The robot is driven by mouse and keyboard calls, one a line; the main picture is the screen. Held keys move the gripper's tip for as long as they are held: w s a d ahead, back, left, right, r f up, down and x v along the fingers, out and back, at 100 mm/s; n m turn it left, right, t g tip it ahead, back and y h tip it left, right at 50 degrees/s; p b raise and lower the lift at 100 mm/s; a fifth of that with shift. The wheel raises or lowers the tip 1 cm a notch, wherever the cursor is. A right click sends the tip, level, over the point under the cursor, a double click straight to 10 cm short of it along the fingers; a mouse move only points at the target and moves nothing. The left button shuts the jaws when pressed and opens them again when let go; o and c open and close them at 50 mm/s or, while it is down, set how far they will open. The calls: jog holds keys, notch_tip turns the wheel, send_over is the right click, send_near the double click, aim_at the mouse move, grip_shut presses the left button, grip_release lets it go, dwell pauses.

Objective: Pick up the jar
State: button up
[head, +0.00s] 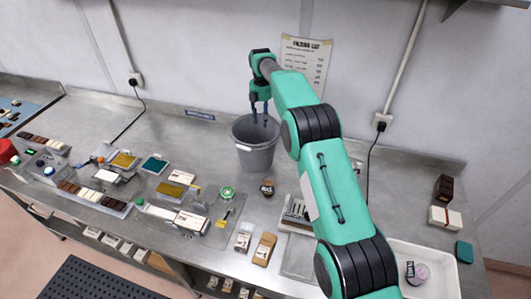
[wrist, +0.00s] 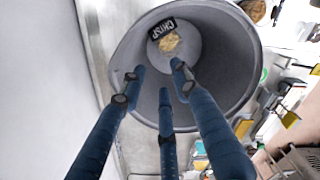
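My gripper (head: 259,120) hangs over the mouth of a grey bucket (head: 256,152), fingers pointing down. In the wrist view its blue fingers (wrist: 160,78) are spread apart with nothing between them. The bucket (wrist: 125,55) fills much of that view. On its floor lies a pale, tan item (wrist: 170,42) with a black lettered label; I cannot tell whether it is a jar. A small, dark-labelled jar-like item (head: 267,187) stands on the bench just in front of the bucket. A similar round item (wrist: 254,9) is partly cut off at the wrist view's top edge.
A white tray (head: 440,290) at the right holds a pinkish item with a black label (head: 416,272). Moulds, chocolate bars and small boxes crowd the bench to the left and front. A wall lies close behind the bucket. Bare bench (head: 200,140) shows left of the bucket.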

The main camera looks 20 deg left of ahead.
jog(key=shift+a+f, duration=0.25)
jog(key=shift+f, duration=0.05)
jog(key=shift+f, duration=0.1)
send_near(261, 141)
jog(key=shift+s+d+f, duration=0.1)
jog(key=shift+s+d, duration=0.15)
jog(key=shift+s, duration=0.5)
jog(key=shift+s+d+f, duration=0.1)
jog(key=shift+s+d, duration=0.2)
jog(key=shift+s, duration=0.4)
jog(key=shift+s+d+f, duration=0.1)
jog(key=shift+s+d, duration=0.15)
jog(key=shift+s, duration=0.5)
jog(key=shift+f+p, duration=0.4)
jog(key=shift+f, duration=2.15)
grip_shut()
